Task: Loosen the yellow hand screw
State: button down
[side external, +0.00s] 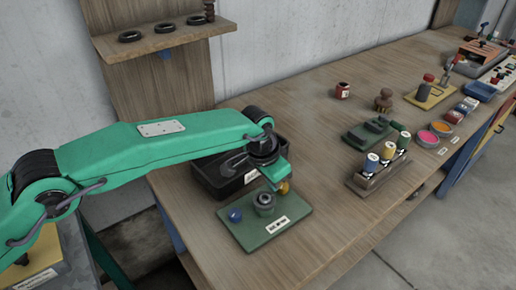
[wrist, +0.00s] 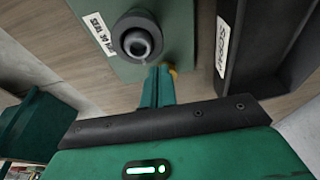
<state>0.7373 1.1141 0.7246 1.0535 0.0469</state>
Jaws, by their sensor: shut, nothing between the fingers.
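The yellow hand screw (side external: 284,188) sits at the back right of a green plate (side external: 250,238) in the side external view. Only a small yellow edge (wrist: 174,71) of it shows in the wrist view, beside my fingertips and mostly hidden by them. My gripper (side external: 276,182) is low over the plate, right by the screw. In the wrist view my gripper (wrist: 160,71) has its green fingers together with nothing held between them. I cannot tell whether a finger touches the screw.
A grey round fitting (side external: 264,203) and a blue knob (side external: 235,215) stand on the same plate. A black bin (side external: 213,180) is close behind it. A rack of coloured spools (side external: 378,178) stands to the right. Bare wood lies between plate and rack.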

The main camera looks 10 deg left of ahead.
jog(key=v, duration=0.3)
jog(key=shift+w+d+r, duration=0.25)
jog(key=shift+a, duration=0.1)
jog(key=s+a+r+n+t, duration=0.1)
jog(key=s+a+r+n, duration=0.1)
jog(key=a+r, duration=0.95)
jog(key=s+a+r+n+t, duration=0.1)
jog(key=s+a+r+n, duration=0.1)
jog(key=a+r, duration=0.95)
jog(key=s+a+f+n+t, duration=0.1)
jog(key=s+a, duration=0.5)
jog(key=a, duration=0.3)
jog(key=s+a+n, duration=0.2)
jog(key=s+a, duration=0.4)
jog(key=a, duration=0.2)
jog(key=s+a+f+n+y, duration=0.1)
jog(key=s+a+f, duration=0.2)
jog(key=s, duration=0.3)
jog(key=s+a+f+n, duration=0.1)
jog(key=s+a+f, duration=0.2)
jog(key=s, duration=0.4)
jog(key=shift+s+a+t+y, duration=0.3)
jog(key=shift+s+a+y, duration=0.1)
jog(key=shift+a, duration=0.15)
